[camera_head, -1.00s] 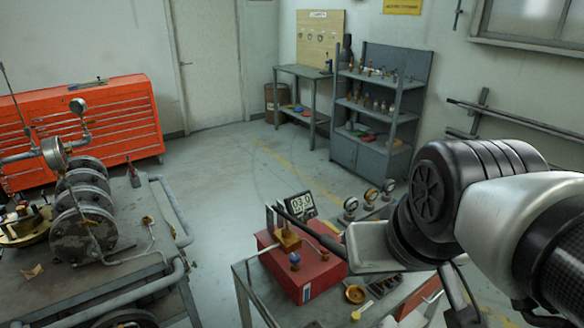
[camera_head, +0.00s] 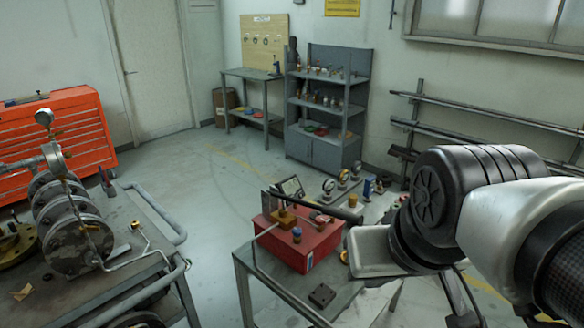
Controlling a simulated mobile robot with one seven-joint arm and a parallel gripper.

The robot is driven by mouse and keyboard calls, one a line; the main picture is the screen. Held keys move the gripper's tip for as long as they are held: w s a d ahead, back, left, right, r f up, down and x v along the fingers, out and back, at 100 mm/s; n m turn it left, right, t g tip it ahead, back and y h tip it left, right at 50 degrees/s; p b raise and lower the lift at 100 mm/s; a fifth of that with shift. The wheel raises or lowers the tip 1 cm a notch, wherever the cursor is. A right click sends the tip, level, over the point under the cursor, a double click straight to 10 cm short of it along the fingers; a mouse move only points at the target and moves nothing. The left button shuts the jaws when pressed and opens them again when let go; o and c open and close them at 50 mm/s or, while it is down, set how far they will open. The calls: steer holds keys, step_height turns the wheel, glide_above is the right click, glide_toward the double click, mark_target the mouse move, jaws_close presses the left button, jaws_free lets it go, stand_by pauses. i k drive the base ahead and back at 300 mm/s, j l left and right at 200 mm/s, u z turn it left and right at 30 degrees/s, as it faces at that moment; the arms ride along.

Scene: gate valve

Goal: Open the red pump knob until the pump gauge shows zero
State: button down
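The red pump box (camera_head: 312,243) stands on a grey metal table, with a brass block (camera_head: 283,219) and a blue-topped fitting (camera_head: 297,234) on it. A small reddish round part (camera_head: 322,219), which looks like the red knob, shows on its top right. A dark lever (camera_head: 320,207) with a thick black end crosses above the box. The pump gauge (camera_head: 291,187) is seen at a slant behind the block, and I cannot read its figures. My gripper (camera_head: 366,249) is a pale block at the arm's end, just right of the pump. Its fingers cannot be made out.
Round gauges (camera_head: 328,187) and a blue item stand behind the pump on the table (camera_head: 263,280). A black block (camera_head: 321,295) lies at its front. A cart (camera_head: 95,275) with a flanged valve stands at left; open floor lies between.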

mark_target(320, 221)
steer(key=k+l, duration=0.15)
steer(key=l, duration=0.25)
steer(key=l+u, duration=0.15)
steer(key=l, duration=0.4)
steer(key=k+l+u, duration=0.1)
steer(key=l, duration=0.45)
steer(key=i+l+u, duration=0.15)
steer(key=l, duration=0.45)
steer(key=i+l+u, duration=0.15)
steer(key=l, duration=0.4)
steer(key=i+l+u, duration=0.4)
steer(key=i+l, duration=0.45)
steer(key=i, duration=0.1)
